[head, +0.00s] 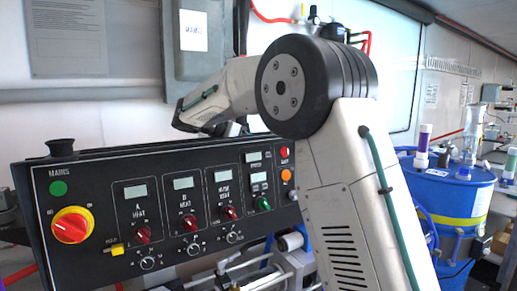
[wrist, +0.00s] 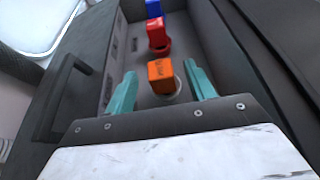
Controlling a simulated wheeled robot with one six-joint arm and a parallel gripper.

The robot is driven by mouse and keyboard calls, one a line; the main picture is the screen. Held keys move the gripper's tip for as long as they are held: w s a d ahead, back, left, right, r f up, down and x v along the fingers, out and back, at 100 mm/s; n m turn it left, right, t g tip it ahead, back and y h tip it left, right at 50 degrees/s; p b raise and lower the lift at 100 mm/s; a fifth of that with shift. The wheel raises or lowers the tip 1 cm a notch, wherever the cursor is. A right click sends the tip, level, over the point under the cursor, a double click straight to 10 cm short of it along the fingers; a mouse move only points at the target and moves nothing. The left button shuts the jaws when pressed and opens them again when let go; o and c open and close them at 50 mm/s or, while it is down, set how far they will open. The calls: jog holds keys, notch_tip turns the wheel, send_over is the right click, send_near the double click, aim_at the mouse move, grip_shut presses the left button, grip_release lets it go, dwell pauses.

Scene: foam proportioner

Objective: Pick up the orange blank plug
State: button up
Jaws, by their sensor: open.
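The orange blank plug (wrist: 161,76) is a small block with dark lettering, sitting over a pale round ring in a grey tray (wrist: 232,52). In the wrist view it shows between the two teal fingers of my gripper (wrist: 158,86). My gripper is open, with a gap on both sides of the plug, and I see no contact. How deep the fingertips are beside the plug I cannot tell. In the head view the plug and my fingers are hidden.
A red block (wrist: 157,35) and a blue block (wrist: 153,9) stand in a row beyond the orange plug. The tray's walls rise close on both sides. In the head view a black control panel (head: 105,180) stands in front, with a blue drum (head: 450,200) at right.

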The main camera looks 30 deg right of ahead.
jog(key=shift+d+f, duration=0.1)
jog(key=shift+d, duration=0.2)
jog(key=c, duration=1.1)
notch_tip(320, 180, up, 15)
jog(key=shift+r, duration=0.1)
